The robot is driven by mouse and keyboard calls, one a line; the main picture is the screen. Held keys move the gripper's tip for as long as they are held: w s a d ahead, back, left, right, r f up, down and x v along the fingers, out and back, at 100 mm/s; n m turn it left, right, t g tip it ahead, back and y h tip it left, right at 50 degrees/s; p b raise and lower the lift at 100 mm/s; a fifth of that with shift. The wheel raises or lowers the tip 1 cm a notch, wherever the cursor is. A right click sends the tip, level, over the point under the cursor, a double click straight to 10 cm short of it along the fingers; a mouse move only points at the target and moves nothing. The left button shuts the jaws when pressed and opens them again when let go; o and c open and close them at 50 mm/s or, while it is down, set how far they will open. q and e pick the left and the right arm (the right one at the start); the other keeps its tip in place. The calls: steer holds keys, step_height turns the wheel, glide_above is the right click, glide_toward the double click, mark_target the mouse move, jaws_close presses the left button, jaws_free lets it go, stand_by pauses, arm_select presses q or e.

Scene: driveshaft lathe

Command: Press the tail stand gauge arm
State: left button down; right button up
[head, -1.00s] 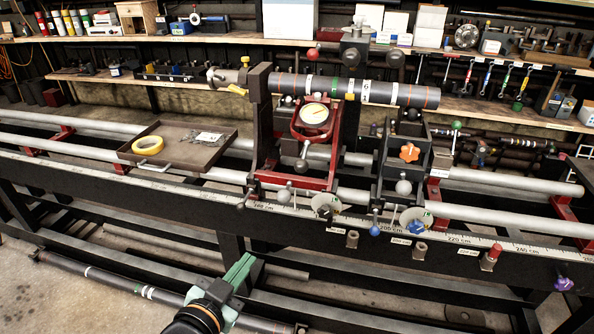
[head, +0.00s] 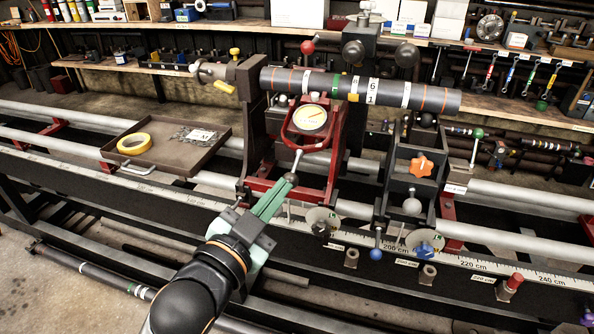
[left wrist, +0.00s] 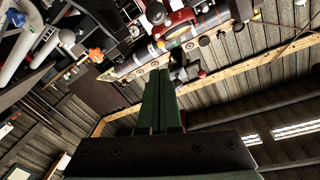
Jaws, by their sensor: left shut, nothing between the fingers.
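The dial gauge (head: 310,118), with a pale face in a red frame, sits on the red and black stand below the dark shaft (head: 360,88). A thin metal rod (head: 297,160) hangs below the dial, apparently the gauge arm, and runs down to a ball at my gripper's tip. My left gripper (head: 289,181) has green fingers shut and empty, pointing up at this ball; I cannot tell whether they touch. In the left wrist view the shut fingers (left wrist: 159,74) point toward the shaft (left wrist: 147,58) and a red part of the stand. My right gripper is not in view.
A tray (head: 180,160) with yellow tape (head: 134,143) lies left of the stand. A second black stand with an orange knob (head: 421,166) is to the right. Two round plates hang at the front rail above the measuring scale (head: 470,265). Shelves with tools stand behind.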

mark_target(293, 177)
arm_select(q)
steer(key=w+f, duration=0.1)
steer(key=w, duration=0.1)
steer(key=w+d+f, duration=0.1)
steer(key=w, duration=0.2)
steer(key=w+d+f, duration=0.1)
steer(key=w, duration=0.2)
steer(key=shift+w+d+f, duration=0.15)
steer(key=shift+f, duration=0.05)
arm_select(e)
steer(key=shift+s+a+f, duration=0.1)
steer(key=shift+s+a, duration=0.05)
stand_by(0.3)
